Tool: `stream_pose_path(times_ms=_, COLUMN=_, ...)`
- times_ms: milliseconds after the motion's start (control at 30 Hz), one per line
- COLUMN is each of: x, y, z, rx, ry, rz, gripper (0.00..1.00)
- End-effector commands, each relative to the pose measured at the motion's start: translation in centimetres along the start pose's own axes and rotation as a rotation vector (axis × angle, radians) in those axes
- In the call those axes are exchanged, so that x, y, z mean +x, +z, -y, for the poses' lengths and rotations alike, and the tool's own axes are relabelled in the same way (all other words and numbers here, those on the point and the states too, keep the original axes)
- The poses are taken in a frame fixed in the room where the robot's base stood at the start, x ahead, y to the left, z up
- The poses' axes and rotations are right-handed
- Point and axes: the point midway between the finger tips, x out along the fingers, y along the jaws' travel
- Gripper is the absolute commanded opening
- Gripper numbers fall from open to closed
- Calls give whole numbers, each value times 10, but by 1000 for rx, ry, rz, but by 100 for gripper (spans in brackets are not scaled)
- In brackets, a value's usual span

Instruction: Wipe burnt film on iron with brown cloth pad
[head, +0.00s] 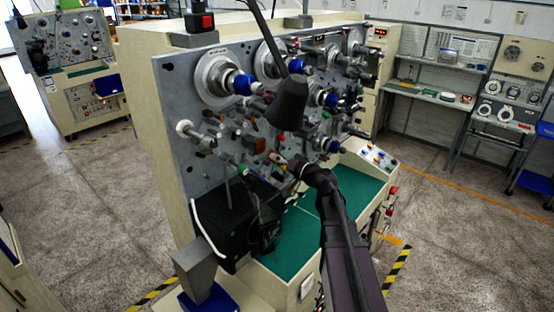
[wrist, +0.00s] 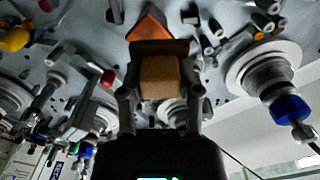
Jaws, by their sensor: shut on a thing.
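My gripper (wrist: 160,92) is shut on the brown cloth pad (wrist: 160,78), a small tan block held between its two dark fingers. A dark bar lies across the pad's far edge. Just beyond it in the wrist view is an orange-brown wedge-shaped piece (wrist: 148,27) near the machine panel; I cannot tell whether they touch. In the head view my gripper (head: 292,164) is in front of the panel's middle, below the dark lamp shade. I cannot pick out the iron or the burnt film with certainty in either view.
The grey panel (head: 210,150) carries several spindles and pegs around my gripper. A spindle with a blue collar (wrist: 290,108) stands close on the right. The lamp shade (head: 288,102) hangs in front. A green work surface (head: 355,190) and a black box (head: 236,222) lie below.

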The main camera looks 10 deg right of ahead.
Motion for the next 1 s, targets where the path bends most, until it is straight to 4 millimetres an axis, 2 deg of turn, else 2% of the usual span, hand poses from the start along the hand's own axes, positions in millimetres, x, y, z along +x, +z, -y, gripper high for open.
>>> stream_pose_path(times_ms=267, x=-5, y=0, z=0, rx=0, ry=0, rz=-1, gripper=6)
stream_pose_path(times_ms=633, x=-28, y=0, z=0, rx=0, ry=0, rz=-1, gripper=6)
stream_pose_path(times_ms=1000, x=-30, y=0, z=0, rx=0, ry=0, rz=0, gripper=6)
